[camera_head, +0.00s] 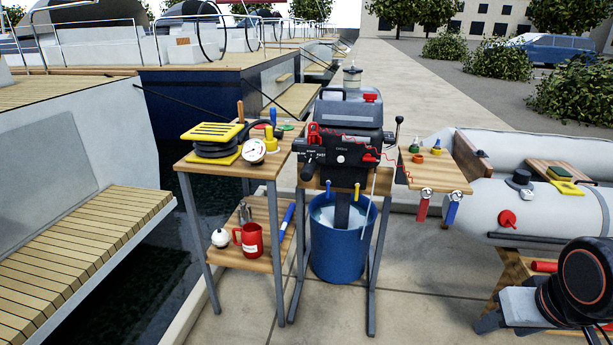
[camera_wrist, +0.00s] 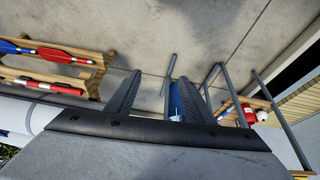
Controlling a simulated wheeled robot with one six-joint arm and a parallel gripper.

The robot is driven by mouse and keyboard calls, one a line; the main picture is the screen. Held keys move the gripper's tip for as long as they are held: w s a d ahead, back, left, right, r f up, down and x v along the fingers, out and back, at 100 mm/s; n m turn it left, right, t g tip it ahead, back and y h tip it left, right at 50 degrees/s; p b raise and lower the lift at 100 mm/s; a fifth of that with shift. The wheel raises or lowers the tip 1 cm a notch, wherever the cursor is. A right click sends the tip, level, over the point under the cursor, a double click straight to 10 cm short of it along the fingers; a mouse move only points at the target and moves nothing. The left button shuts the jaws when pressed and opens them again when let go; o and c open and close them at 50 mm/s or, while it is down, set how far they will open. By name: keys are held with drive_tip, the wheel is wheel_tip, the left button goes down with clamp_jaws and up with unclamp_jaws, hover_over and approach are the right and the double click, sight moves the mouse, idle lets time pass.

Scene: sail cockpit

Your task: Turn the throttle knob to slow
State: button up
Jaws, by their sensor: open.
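A grey outboard motor (camera_head: 348,110) stands clamped on a wooden stand in the middle of the head view. A black handle with small white markings (camera_head: 312,157) sticks out at its lower left; the throttle knob appears to be part of this, but its setting is too small to read. My gripper (camera_wrist: 157,95) is open and empty in the wrist view, its two dark fingers apart. It is away from the motor, and the knob does not show in the wrist view. The head view does not show my gripper's fingers.
A blue bucket (camera_head: 340,248) stands under the motor. A wooden side table (camera_head: 190,163) with a yellow and black pump is on the left. A small shelf (camera_head: 430,178) with bottles is right of the motor. A grey inflatable boat (camera_head: 470,210) lies at right. Bare paving (camera_head: 420,285) lies in front.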

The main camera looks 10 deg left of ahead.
drive_tip(key=w+d+n+h, duration=0.1)
drive_tip(key=w+n+h, duration=0.5)
drive_tip(key=w, duration=0.4)
drive_tip(key=w+a+r+n+t+h, duration=0.2)
drive_tip(key=w+a+r+n+t, duration=0.15)
drive_tip(key=w+a+n, duration=0.5)
drive_tip(key=n+t+y, duration=0.8)
drive_tip(key=n+t, duration=0.2)
drive_tip(key=n, duration=0.1)
approach(306, 177)
drive_tip(key=w, duration=1.2)
drive_tip(key=shift+w+d+r, duration=0.1)
drive_tip(key=shift+w+d, duration=0.05)
drive_tip(key=shift+w, duration=0.1)
drive_tip(key=c, duration=1)
drive_tip(key=shift+c, duration=0.2)
